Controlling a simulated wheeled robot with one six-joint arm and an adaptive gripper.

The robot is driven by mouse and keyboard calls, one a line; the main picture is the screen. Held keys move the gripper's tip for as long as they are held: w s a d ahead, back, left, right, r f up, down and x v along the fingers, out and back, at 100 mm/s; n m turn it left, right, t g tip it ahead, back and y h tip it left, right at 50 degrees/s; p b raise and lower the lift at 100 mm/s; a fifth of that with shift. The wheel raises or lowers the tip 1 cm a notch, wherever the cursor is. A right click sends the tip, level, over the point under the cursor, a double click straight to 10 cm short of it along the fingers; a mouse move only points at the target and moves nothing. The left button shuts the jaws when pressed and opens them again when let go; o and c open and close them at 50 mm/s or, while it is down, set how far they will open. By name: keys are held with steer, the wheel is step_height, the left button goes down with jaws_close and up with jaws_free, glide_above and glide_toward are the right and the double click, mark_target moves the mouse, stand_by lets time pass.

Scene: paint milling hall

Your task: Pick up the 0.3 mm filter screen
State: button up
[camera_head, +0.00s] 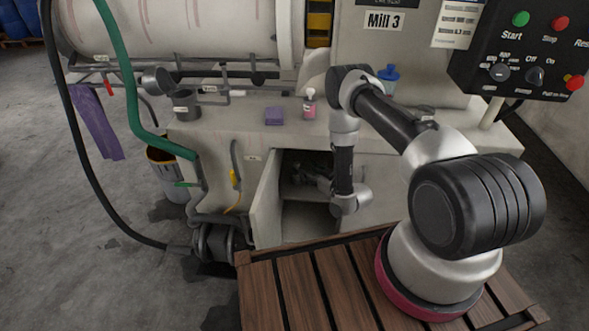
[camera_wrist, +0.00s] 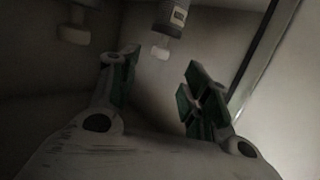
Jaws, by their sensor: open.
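My gripper (camera_wrist: 160,78) is open and empty in the wrist view, with green pads on its two fingers. A dark grey cylinder (camera_wrist: 172,18) with a pale label and a white tip shows at the top, beyond and apart from the fingers. It may be the filter screen, but the label is too small to read. In the head view my gripper (camera_head: 314,178) reaches into the open, dark cabinet (camera_head: 308,219) under the mill. The cabinet's contents are hard to make out there.
A second pale knob-like thing (camera_wrist: 75,34) shows at upper left in the wrist view. The open cabinet door (camera_head: 267,203) stands left of my arm. A bucket (camera_head: 168,178) is at left.

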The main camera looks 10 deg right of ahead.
mark_target(299, 165)
steer(key=x, duration=0.8)
steer(key=shift+w+a+f, duration=0.1)
steer(key=shift+w, duration=0.1)
jaws_close()
